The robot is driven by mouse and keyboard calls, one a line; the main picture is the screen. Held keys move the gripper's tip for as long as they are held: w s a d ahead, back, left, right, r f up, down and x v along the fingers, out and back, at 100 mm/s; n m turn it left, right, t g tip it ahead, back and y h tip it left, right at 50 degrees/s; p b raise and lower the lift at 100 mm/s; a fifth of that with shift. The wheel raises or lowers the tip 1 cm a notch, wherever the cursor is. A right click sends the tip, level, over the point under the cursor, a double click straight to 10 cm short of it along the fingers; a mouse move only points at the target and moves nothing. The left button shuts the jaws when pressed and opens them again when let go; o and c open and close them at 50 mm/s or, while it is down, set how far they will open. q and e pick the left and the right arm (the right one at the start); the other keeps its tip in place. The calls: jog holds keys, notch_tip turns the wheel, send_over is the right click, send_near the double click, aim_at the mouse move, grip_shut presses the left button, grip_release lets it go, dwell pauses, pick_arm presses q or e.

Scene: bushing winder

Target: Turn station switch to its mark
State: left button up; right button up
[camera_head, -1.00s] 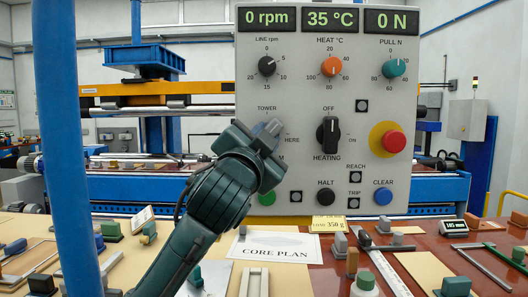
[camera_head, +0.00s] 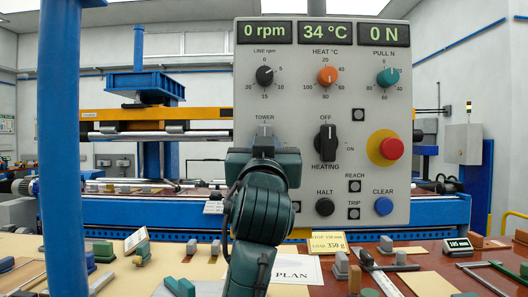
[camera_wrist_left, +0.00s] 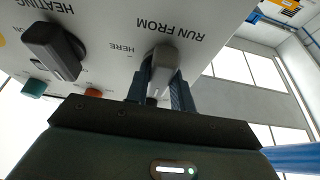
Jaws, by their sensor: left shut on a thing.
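The station switch is a grey lever knob low on the left of the grey control panel (camera_head: 298,95). Its labels read TOWER above and HERE to the right, with RUN FROM in the wrist view. My left gripper (camera_head: 264,147) is in front of it and hides most of it in the head view. In the left wrist view the grey knob (camera_wrist_left: 165,65) sits between the two fingers of my left gripper (camera_wrist_left: 160,90), which are shut on it. The knob looks about upright, toward TOWER. My right gripper is in neither view.
The black HEATING knob (camera_head: 326,143) is just right of my gripper. A red stop button (camera_head: 392,149), HALT (camera_head: 325,207) and CLEAR (camera_head: 384,206) buttons are on the same panel. A blue post (camera_head: 58,150) stands at the left. Small parts crowd the table below.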

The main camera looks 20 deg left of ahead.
pick_arm(q)
jog(key=shift+n, duration=0.4)
jog(key=o, duration=1)
jog(key=b+v, duration=0.3)
jog(key=v, duration=1)
jog(key=shift+s+d, duration=0.1)
